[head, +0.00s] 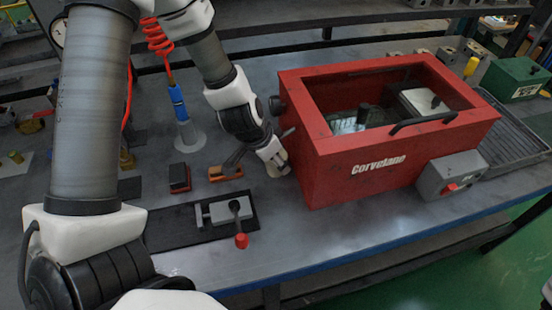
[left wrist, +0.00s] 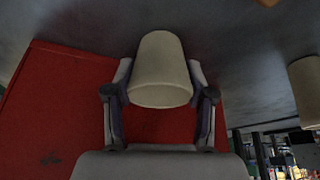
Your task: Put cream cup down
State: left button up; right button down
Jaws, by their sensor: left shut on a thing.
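My left gripper (head: 272,158) is shut on the cream cup (left wrist: 160,72), close beside the left end of the red Corvelane box (head: 340,150). In the left wrist view the cup sits between the two fingers (left wrist: 160,98), with the red box (left wrist: 60,105) behind and to the left. In the head view only a small pale part of the cup (head: 278,170) shows past the fingers. I cannot tell whether its base touches the table. My right gripper is not in view.
A vise-like clamp with a red knob (head: 241,240) lies on a black mat in front. Another pale, cup-like shape (left wrist: 306,85) is at the wrist view's right edge.

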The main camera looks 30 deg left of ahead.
pick_arm(q)
jog(key=o, duration=1.3)
jog(key=shift+f, duration=0.1)
jog(key=shift+o, duration=0.3)
jog(key=shift+w, duration=0.15)
jog(key=p+v, duration=1)
jog(key=v, duration=0.2)
jog(key=shift+r+p, duration=0.3)
jog(key=shift+p, duration=0.05)
